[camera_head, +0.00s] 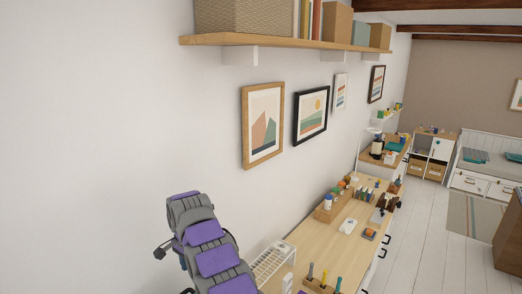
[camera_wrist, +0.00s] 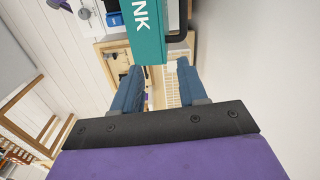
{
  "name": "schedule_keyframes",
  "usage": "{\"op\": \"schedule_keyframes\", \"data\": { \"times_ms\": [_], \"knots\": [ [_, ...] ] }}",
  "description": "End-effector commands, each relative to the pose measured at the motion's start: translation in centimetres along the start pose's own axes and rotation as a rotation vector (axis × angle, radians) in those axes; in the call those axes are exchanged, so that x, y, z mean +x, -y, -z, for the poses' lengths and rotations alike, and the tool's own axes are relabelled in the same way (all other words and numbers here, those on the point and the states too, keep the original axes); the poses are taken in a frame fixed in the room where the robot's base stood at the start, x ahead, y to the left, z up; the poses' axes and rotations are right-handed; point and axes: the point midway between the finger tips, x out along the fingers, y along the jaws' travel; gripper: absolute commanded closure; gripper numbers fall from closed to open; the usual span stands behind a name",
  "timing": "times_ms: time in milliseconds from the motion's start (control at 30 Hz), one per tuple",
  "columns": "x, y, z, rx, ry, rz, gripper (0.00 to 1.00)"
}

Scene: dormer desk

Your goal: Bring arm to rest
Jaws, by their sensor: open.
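My arm (camera_head: 208,240), purple and grey, rises at the lower left of the head view, beside the white wall and left of the desk. Its fingers cannot be made out there. In the wrist view my gripper (camera_wrist: 160,68) has two blue fingers spread apart, with a gap between them. A teal block with white letters (camera_wrist: 146,30) shows just past the fingertips. I cannot tell what it is or whether it touches them. The light wood desk (camera_head: 338,236) runs along the wall in the head view.
A white wire rack (camera_head: 270,262) stands close to the right of my arm. A wooden box (camera_head: 331,206) and small items stand on the desk. A wooden shelf (camera_head: 290,42) juts from the wall above. The white floor (camera_head: 428,235) right of the desk is clear.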

Motion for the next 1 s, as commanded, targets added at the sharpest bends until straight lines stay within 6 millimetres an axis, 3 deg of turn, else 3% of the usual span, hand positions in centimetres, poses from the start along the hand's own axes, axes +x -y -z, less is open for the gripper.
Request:
{"op": "schedule_keyframes", "data": {
  "times_ms": [200,500,1000],
  "knots": [
    [-1.2,-3.9,2.1,-0.048,0.005,-0.017,0.58],
    [-2.8,-10.2,3.5,-0.121,0.016,-0.038,0.58],
    [-3.6,-22.8,2.8,-0.241,0.044,-0.065,0.58]
  ]
}}
